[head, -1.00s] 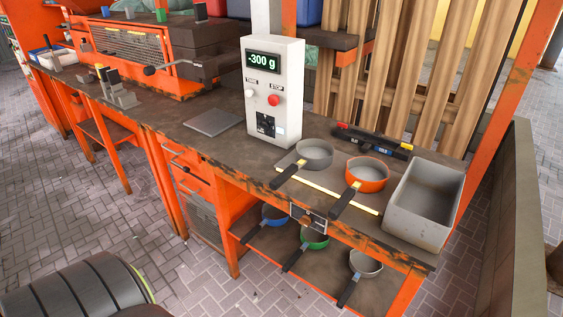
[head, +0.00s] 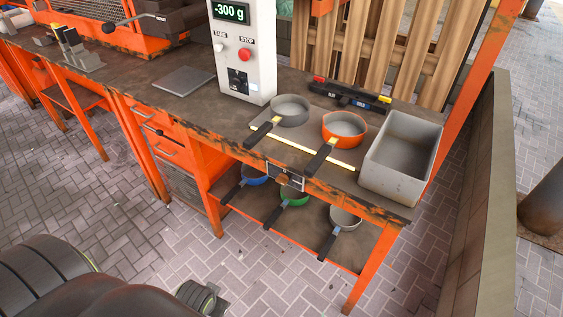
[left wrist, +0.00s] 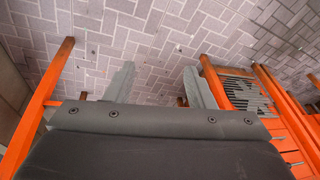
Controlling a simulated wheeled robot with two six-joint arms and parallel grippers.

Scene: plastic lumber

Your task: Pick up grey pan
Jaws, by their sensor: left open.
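A grey pan (head: 291,108) with a dark handle stands on the workbench top in the head view, in front of the white scale box and left of the orange pan (head: 344,128). A second, pale grey pan (head: 348,216) sits on the lower shelf, its dark handle pointing to the front left. My left gripper (left wrist: 158,85) is open in the left wrist view, with nothing seen between its fingers. It is over the paved floor there, and no pan shows in that view. My left arm fills the bottom left of the head view, away from both grey pans. My right gripper is not in view.
Blue (head: 252,175) and green (head: 294,194) pans share the lower shelf. A grey bin (head: 388,183) stands at the bench's right end, and the scale box (head: 240,45) reads -300 g. Orange bench legs bound the shelf. The paved floor in front is clear.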

